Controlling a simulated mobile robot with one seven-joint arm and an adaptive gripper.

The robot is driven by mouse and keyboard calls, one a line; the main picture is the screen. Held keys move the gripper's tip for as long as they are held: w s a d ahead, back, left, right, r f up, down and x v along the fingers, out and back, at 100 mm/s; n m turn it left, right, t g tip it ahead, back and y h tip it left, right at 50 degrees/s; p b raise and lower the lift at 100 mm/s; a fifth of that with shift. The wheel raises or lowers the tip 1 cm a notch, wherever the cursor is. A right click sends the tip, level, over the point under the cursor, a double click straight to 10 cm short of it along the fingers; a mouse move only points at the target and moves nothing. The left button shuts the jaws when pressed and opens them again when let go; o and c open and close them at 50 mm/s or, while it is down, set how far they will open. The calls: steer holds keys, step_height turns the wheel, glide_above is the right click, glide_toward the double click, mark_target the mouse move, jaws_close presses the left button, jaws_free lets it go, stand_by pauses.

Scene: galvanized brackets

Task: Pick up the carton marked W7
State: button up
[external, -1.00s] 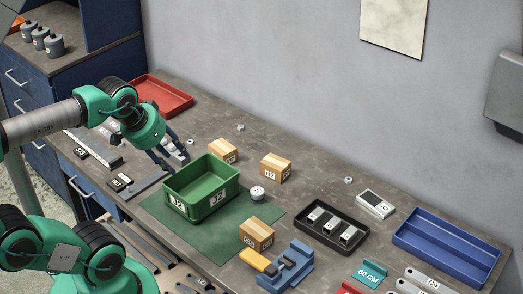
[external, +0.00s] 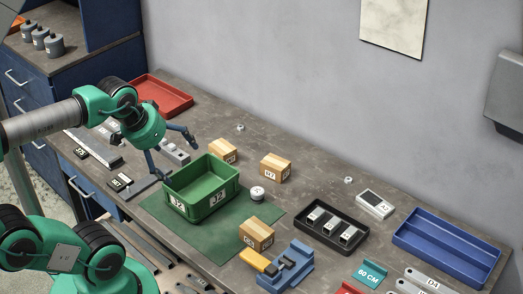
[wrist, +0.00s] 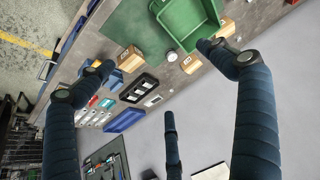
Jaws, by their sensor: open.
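Three tan cartons stand on the bench. One carton (external: 275,168) right of the green bin has a label ending in 7; its first letter is unclear. A second carton (external: 223,151) is behind the bin, its label partly hidden. A third carton (external: 257,234) sits at the mat's front right, its label too small to read surely. In the wrist view cartons show at the middle (wrist: 191,64), beside the right finger (wrist: 226,27) and at left (wrist: 130,60). My gripper (external: 177,158) is open and empty, above the bench left of the bin and apart from all cartons.
The green bin (external: 205,190) stands on a green mat (external: 190,232) between my gripper and the right-hand carton. A white round piece (external: 257,193) and a blue vice (external: 287,268) are nearby. A black tray (external: 331,226), blue tray (external: 445,250) and red tray (external: 160,95) lie farther off.

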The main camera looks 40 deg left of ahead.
steer(key=shift+w, duration=0.1)
steer(key=w+a+g+p, duration=0.15)
steer(key=w+a, duration=0.25)
steer(key=w, duration=0.7)
steer(key=w+a+g+p, duration=0.1)
steer(key=w+a+p, duration=0.25)
steer(key=w, duration=0.75)
steer(key=w+a+f+g+p, duration=0.1)
steer(key=w+a+f, duration=0.5)
steer(key=w+f, duration=0.2)
steer(key=w+a+f+m+g+p, duration=0.1)
steer(key=w+a+f+g+p, duration=0.1)
steer(key=w+a+f, duration=0.5)
step_height(320, 180, down, 4)
steer(key=shift+w+a+r, duration=0.2)
steer(key=shift+w+a, duration=0.05)
steer(key=shift+w, duration=0.1)
